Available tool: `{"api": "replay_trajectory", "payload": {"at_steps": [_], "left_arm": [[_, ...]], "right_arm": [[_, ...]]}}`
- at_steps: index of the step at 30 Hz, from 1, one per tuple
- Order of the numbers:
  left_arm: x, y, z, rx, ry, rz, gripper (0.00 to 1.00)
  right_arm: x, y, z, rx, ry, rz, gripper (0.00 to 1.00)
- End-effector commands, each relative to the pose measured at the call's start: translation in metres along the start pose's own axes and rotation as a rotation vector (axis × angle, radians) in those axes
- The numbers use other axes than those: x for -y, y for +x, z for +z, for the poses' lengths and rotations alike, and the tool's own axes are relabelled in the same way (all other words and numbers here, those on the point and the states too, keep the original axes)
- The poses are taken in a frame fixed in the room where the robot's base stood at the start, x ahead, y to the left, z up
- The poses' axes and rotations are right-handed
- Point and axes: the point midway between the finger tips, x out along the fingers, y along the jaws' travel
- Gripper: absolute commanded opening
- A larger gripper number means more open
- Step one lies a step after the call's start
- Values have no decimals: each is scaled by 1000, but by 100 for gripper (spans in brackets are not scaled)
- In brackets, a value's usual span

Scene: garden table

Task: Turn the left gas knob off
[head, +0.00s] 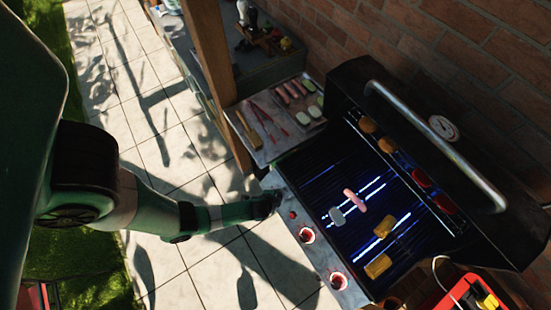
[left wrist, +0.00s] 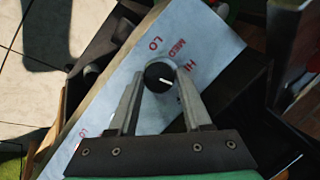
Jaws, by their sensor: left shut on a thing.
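The left gas knob (left wrist: 155,72) is black with a white pointer line, on a pale panel printed LO, MED and HI. In the left wrist view its pointer lies nearly level, toward the right, just below HI. My left gripper (left wrist: 161,82) is shut on this knob, one finger on each side. In the head view my left gripper (head: 266,204) is at the upper left end of the grill's front panel (head: 318,258) and hides the knob. My right gripper is not in view.
A side tray (head: 262,128) holds food and tongs. Open paving lies left.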

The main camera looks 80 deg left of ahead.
Motion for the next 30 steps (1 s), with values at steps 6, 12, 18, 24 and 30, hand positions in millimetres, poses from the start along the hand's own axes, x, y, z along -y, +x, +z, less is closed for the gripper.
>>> {"api": "replay_trajectory", "payload": {"at_steps": [6,12,18,24,30], "left_arm": [[-2,1,0,10,143,-58,0],[-2,0,0,18,224,-92,0],[-2,0,0,21,261,-107,0],[-2,0,0,21,267,-110,0],[-2,0,0,21,266,-109,0]], "right_arm": [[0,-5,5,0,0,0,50],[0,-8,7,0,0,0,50],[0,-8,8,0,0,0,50],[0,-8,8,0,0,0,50],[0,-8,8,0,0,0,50]]}}
